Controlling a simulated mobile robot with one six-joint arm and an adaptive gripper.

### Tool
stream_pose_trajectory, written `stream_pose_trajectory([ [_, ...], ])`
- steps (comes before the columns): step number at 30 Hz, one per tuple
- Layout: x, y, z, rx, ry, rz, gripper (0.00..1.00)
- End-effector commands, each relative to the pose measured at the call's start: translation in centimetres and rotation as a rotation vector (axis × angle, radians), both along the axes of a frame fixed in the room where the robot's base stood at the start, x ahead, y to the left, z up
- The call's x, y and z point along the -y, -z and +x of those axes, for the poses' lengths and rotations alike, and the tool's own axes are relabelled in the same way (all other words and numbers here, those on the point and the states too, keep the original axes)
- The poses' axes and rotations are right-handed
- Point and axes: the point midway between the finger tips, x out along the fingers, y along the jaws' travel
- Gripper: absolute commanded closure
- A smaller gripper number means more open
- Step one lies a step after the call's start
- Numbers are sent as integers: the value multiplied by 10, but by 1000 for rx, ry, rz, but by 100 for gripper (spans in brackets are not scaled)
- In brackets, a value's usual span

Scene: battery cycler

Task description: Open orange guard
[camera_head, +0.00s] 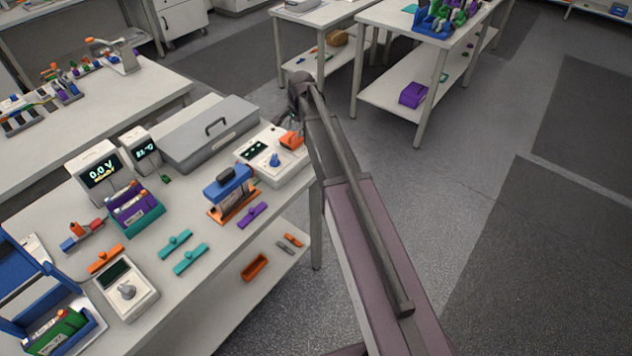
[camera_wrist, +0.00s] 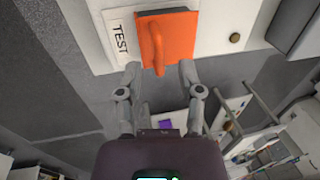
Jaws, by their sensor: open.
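The orange guard (camera_head: 292,140) sits on the right end of a white control box (camera_head: 270,158) near the table's right edge. In the wrist view the guard (camera_wrist: 178,35) is a flat orange plate with a raised tab at its near side, beside a "TEST" label (camera_wrist: 119,38). It appears closed over what is under it, which is hidden. My gripper (camera_wrist: 160,78) is open, its two fingers on either side of the tab's near end. Whether the fingers touch the guard cannot be told.
The floor (camera_head: 470,190) to the right of the table is clear.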

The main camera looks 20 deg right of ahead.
Motion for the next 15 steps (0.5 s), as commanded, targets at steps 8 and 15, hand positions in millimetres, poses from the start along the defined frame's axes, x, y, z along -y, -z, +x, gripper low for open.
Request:
stream_pose_trajectory([
  [8, 3, -26, -4, -2, 0, -1, 52],
  [15, 5, -45, -7, -2, 0, -1, 52],
])
